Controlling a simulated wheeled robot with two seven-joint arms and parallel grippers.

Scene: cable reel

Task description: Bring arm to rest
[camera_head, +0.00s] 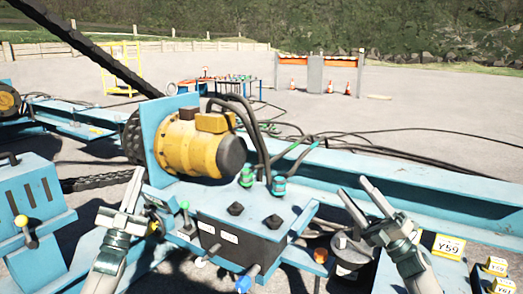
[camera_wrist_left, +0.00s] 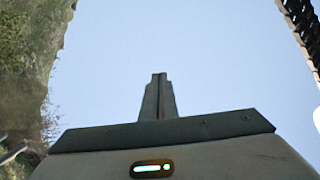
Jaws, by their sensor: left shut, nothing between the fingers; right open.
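My left gripper (camera_head: 132,190) is raised in front of the blue machine frame, with its fingers shut and pointing up. In the left wrist view its closed fingers (camera_wrist_left: 159,95) stand against open sky with nothing between them. My right gripper (camera_head: 362,198) is to the right, its two fingers apart and pointing up and to the left. It is empty, with the blue beam behind it. Neither gripper is seen holding anything. No right wrist view is given.
A yellow motor (camera_head: 195,147) sits on the blue frame between and behind my grippers. A dark control box (camera_head: 240,232) with levers stands between my arms. Yellow labelled blocks (camera_head: 448,247) lie at the right. Black cables (camera_head: 350,148) run along the blue beam (camera_head: 420,187).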

